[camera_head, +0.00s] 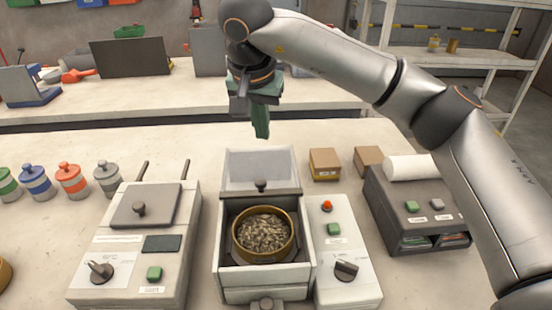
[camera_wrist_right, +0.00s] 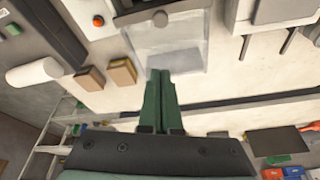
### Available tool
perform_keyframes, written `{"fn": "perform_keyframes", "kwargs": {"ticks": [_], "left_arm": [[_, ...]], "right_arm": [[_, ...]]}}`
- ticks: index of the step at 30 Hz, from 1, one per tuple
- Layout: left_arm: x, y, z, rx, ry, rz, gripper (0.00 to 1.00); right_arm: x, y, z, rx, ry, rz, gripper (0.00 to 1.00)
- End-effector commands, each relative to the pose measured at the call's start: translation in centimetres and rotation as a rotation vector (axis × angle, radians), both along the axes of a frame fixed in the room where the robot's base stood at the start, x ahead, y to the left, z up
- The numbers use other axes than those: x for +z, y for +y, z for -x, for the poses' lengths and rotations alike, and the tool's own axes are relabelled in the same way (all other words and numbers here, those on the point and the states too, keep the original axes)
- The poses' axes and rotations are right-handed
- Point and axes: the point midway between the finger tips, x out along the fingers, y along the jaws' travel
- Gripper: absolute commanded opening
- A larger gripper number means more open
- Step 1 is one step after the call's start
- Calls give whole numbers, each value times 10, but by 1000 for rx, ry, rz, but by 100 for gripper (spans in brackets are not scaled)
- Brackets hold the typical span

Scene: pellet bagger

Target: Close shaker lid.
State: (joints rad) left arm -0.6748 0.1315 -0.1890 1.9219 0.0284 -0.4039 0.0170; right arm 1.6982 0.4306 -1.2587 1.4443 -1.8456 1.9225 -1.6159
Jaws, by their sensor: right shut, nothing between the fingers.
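The shaker (camera_head: 228,278) stands at the front middle in the head view. Its clear lid (camera_head: 262,168) is open and stands up at the back, with a dark knob (camera_head: 261,185) on its edge strip. A brass-rimmed sieve (camera_head: 264,236) full of pellets sits in the open chamber. My right gripper (camera_head: 261,128) is shut and empty, fingers down, above and behind the lid. In the right wrist view, its green fingertips (camera_wrist_right: 159,76) overlap the edge of the clear lid (camera_wrist_right: 180,50); I cannot tell whether they touch. My left gripper is not in view.
A box with two rods and a closed lid (camera_head: 147,205) stands left of the shaker. A control panel (camera_head: 345,285) adjoins its right side, with small cartons (camera_head: 325,163) behind. A dark printer-like unit (camera_head: 405,205) stands farther right. Several colored jars (camera_head: 72,180) stand left.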

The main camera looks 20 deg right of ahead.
Motion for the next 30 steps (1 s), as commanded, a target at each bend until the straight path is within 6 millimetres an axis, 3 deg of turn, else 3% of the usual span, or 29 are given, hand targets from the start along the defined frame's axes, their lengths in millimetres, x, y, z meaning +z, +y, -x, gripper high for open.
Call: {"fn": "perform_keyframes", "kwargs": {"ticks": [8, 21, 30], "left_arm": [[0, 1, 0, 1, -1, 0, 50], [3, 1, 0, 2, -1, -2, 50], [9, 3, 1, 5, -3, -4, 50]], "right_arm": [[-11, -1, -6, 61, 10, 32, 0], [-96, -17, -30, 58, 12, 30, 0], [-92, 2, 0, 61, 7, 30, 0]]}}
